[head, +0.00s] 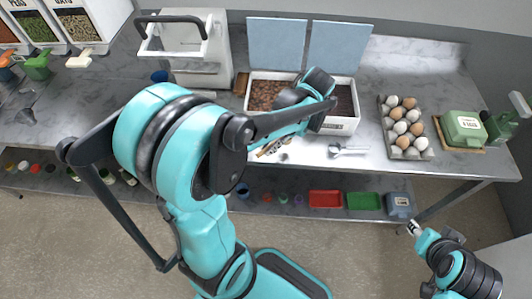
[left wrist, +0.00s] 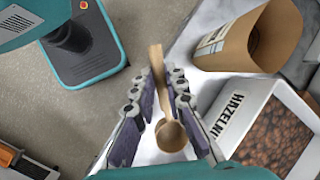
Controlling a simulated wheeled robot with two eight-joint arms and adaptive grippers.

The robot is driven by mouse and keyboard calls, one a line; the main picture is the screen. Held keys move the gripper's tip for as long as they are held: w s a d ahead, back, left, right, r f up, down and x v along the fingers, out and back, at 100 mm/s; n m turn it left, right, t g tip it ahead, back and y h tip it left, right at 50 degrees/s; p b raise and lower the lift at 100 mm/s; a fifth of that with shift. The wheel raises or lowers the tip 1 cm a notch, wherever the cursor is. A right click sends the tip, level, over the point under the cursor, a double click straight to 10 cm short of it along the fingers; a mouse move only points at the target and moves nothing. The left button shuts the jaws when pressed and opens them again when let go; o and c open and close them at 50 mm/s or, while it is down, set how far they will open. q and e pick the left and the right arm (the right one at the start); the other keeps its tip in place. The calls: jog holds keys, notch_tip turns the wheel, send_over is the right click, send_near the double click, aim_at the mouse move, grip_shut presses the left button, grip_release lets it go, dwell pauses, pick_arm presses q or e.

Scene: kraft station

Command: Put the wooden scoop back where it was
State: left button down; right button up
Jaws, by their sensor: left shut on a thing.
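In the left wrist view, my left gripper (left wrist: 160,100) is shut on the wooden scoop (left wrist: 171,136). The scoop lies lengthwise between the fingers, with its handle pointing up the picture and its round bowl lower down. In the head view, my left gripper (head: 268,148) is low over the front of the worktop, in front of the bins and partly hidden by my arm. Whether the scoop touches the worktop I cannot tell. Part of my right arm shows at bottom right, with a pale tip (head: 413,228); its finger state is unclear.
The hazelnut bin (left wrist: 239,118) stands beside the gripper, with a brown paper container (left wrist: 252,38) near it. A metal scoop (head: 347,151) lies on the worktop (head: 365,170). An egg tray (head: 426,152) and a green box (head: 462,128) stand right. A shelf below holds coloured trays.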

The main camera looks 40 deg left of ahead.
pick_arm(q)
jog(key=shift+a+f, duration=0.55)
jog(key=shift+a, duration=0.25)
jog(key=shift+f+b, duration=1.05)
jog(key=shift+f, duration=0.9)
jog(key=shift+f, duration=0.1)
jog(key=c, duration=1.6)
grip_release()
jog(key=shift+o, duration=0.2)
jog(key=shift+r, duration=0.25)
jog(key=p+v, duration=0.4)
jog(key=v, duration=0.7)
jog(key=s+d+r+n+t+h, duration=0.1)
jog(key=s+d+n+t+h, duration=0.1)
jog(key=d+t, duration=0.6)
jog(key=s+t+h, duration=0.1)
jog(key=s+t, duration=0.1)
jog(key=t, duration=0.1)
jog(key=shift+s+h, duration=0.3)
jog(key=shift+s, duration=0.1)
